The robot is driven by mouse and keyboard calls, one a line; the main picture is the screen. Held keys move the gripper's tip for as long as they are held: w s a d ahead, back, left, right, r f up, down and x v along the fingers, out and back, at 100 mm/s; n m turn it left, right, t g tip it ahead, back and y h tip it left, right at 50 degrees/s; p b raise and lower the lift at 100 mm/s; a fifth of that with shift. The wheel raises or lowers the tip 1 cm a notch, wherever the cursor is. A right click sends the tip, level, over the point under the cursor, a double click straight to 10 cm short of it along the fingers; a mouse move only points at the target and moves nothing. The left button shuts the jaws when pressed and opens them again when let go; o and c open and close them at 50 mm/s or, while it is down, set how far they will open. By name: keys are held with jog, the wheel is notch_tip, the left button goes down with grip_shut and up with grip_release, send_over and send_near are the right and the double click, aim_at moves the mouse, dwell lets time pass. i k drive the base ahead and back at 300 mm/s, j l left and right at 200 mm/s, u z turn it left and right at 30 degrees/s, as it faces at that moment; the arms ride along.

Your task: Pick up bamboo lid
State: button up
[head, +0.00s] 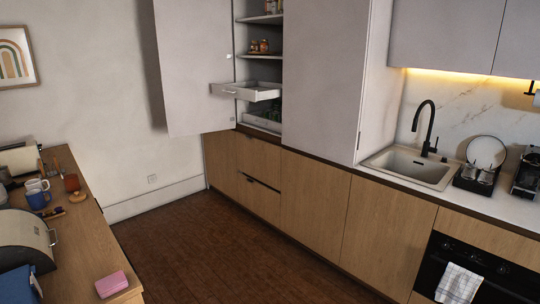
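A small flat wooden-coloured piece (79,196) lies on the left wooden counter (88,240), next to a reddish-brown cup (71,183). It may be the bamboo lid, but it is too small to be sure. A second small brown piece (54,213) lies just in front of it, near a blue mug (38,199). My gripper is not in view.
A grey bread bin (26,240) and a pink box (111,284) share the left counter with a white mug (37,185). The wooden floor (210,255) is clear. Across it, a tall cupboard door (190,70) and a drawer (245,91) stand open.

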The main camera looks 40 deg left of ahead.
aim_at(76, 197)
jog(key=u, duration=2.65)
jog(key=i+l+z, duration=0.35)
jog(key=l, duration=0.2)
jog(key=i+l+z, duration=0.5)
jog(key=i, duration=0.4)
jog(key=i+l+z, duration=0.2)
jog(key=i, duration=0.4)
jog(key=i+u, duration=0.25)
jog(key=i, duration=0.25)
jog(key=i+u, duration=0.3)
jog(key=i, duration=0.25)
